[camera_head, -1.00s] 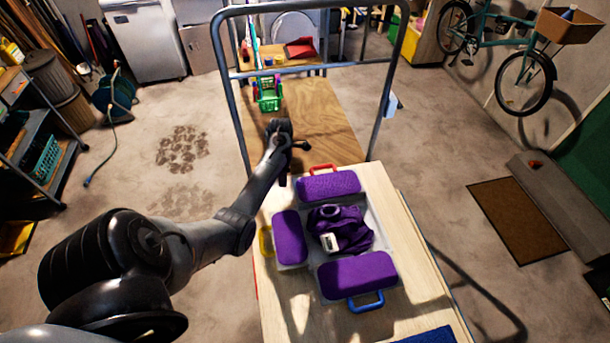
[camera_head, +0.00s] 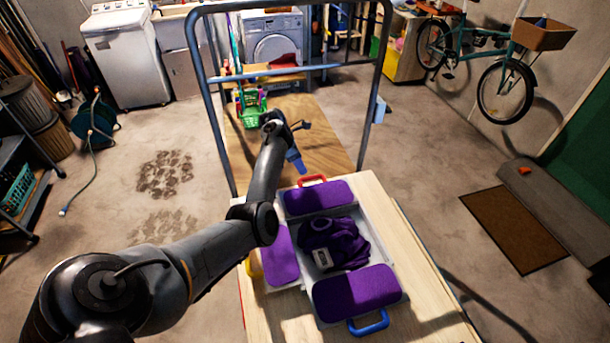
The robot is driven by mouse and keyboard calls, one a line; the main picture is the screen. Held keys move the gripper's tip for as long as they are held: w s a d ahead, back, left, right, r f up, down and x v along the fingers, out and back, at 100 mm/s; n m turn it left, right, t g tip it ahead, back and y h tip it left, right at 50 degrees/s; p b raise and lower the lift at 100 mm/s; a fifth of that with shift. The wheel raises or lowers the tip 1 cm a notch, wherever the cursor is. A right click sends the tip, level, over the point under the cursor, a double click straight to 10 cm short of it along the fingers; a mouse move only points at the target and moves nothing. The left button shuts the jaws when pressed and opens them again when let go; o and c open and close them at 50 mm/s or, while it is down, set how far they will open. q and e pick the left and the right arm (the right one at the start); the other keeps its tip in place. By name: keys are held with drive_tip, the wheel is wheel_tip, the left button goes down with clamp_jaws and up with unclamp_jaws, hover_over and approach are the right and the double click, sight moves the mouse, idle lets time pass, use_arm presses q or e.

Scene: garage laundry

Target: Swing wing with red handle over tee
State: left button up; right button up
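The folding board (camera_head: 384,252) lies on a pale wooden top, its purple padded wings spread around a centre. The far wing (camera_head: 320,198) has a red handle (camera_head: 312,180) on its far edge and lies open, flat. The near wing (camera_head: 356,291) has a blue handle (camera_head: 369,322). The purple tee (camera_head: 345,243) lies on the centre with a white label showing. My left gripper (camera_head: 299,168) points down just beyond the far wing, close to the red handle; its finger gap is unclear. My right gripper is out of view.
A metal cart frame (camera_head: 213,101) rises behind the board, around a plywood deck (camera_head: 325,147). A green basket (camera_head: 252,115) stands on the deck's far left.

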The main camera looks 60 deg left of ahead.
use_arm(q)
drive_tip(key=shift+b+x, duration=0.3)
drive_tip(key=shift+x, duration=2)
clamp_jaws()
